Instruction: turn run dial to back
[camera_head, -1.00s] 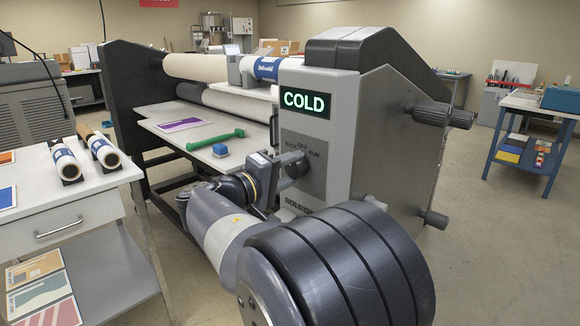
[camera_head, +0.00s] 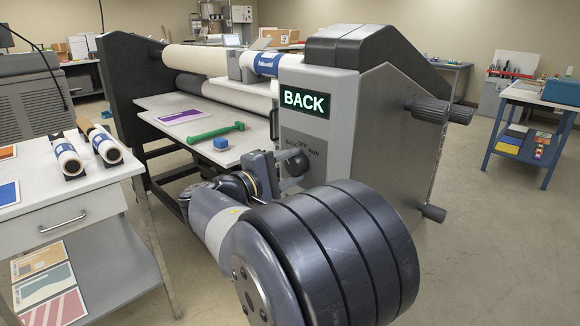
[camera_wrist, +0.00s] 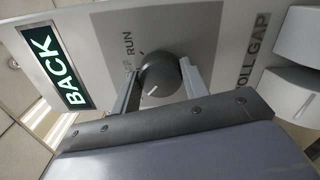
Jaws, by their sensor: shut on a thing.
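The run dial (camera_wrist: 158,80) is a dark round knob with a white pointer line, on a grey label plate of the laminator (camera_head: 345,125). In the head view the dial (camera_head: 297,162) sits below the display, under the printed words BACK, OFF and RUN. The display (camera_head: 304,101) reads BACK in green; it also shows in the wrist view (camera_wrist: 57,69). My gripper (camera_wrist: 160,82) is shut on the dial, one finger on each side of it. My gripper (camera_head: 284,168) partly hides the dial and plate in the head view.
A white side table (camera_head: 75,200) with rolls stands at the left. Open floor (camera_head: 490,250) lies at the right.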

